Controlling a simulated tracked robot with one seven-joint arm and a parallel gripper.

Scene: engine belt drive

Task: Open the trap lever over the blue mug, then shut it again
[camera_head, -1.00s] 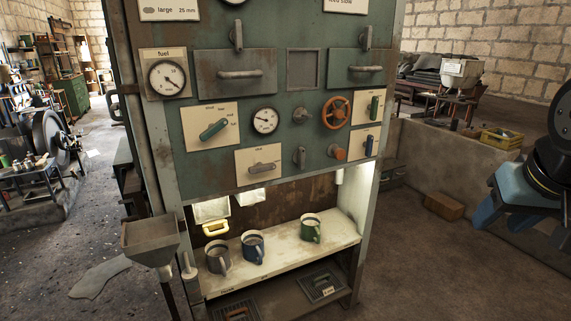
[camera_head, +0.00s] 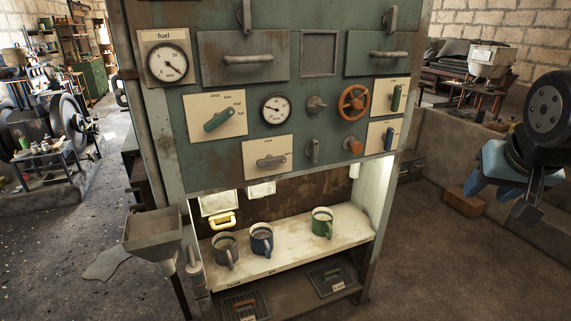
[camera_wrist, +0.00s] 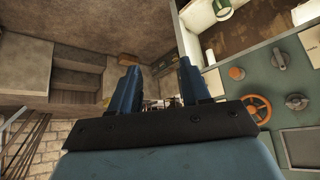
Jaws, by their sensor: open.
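The blue mug (camera_head: 262,239) stands upright on the pale shelf (camera_head: 300,238) in the cabinet's lower bay. A grey lever (camera_head: 271,161) lies nearly level on a cream plate above it. A yellow handle (camera_head: 222,221) hangs below a white box (camera_head: 214,203), up and left of the blue mug. I cannot tell which of these is the trap lever. My gripper shows in the wrist view (camera_wrist: 158,72), its two blue fingers apart with nothing between them. In the head view my arm is at the far right, well clear of the cabinet.
A grey mug (camera_head: 225,250) and a green mug (camera_head: 322,223) flank the blue one. Above are a green lever (camera_head: 218,120), an orange handwheel (camera_head: 353,101) and drawer handles. A hopper (camera_head: 152,228) stands at the cabinet's left.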

